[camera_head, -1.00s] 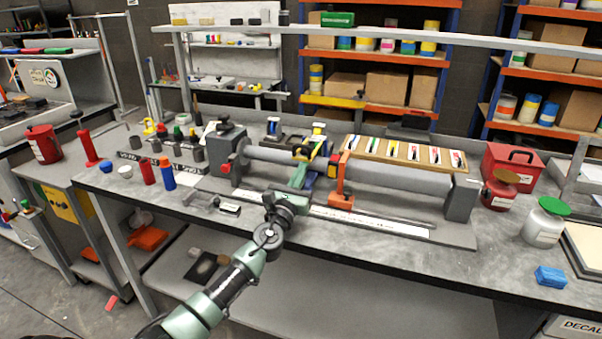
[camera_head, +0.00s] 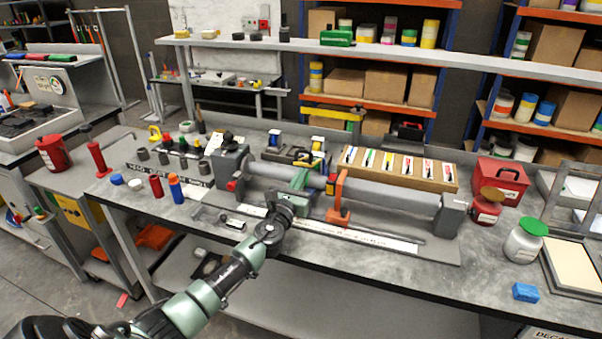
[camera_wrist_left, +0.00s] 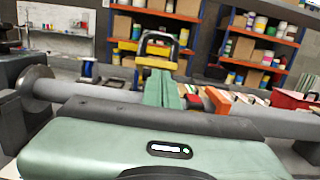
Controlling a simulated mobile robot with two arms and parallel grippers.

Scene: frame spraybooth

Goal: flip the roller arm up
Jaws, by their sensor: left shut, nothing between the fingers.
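A grey horizontal cylinder (camera_head: 392,190) lies between end blocks on the bench. A yellow and black part (camera_head: 317,160), which looks like the roller arm, is behind the cylinder, just beyond my fingertips. In the left wrist view a part with a dark loop handle and yellow base (camera_wrist_left: 157,63) stands straight ahead of the fingers. My left gripper (camera_head: 302,176) is shut and empty, its green fingers above the cylinder; they also show in the left wrist view (camera_wrist_left: 161,86). I cannot tell whether they touch the yellow part. My right gripper is not in view.
An orange bracket (camera_head: 341,200) stands at the cylinder just right of my fingers. A tray of coloured cards (camera_head: 405,168) lies behind it. A red box (camera_head: 500,182) and a green-lidded jar (camera_head: 525,242) are at right. Bottles (camera_head: 175,188) stand at left.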

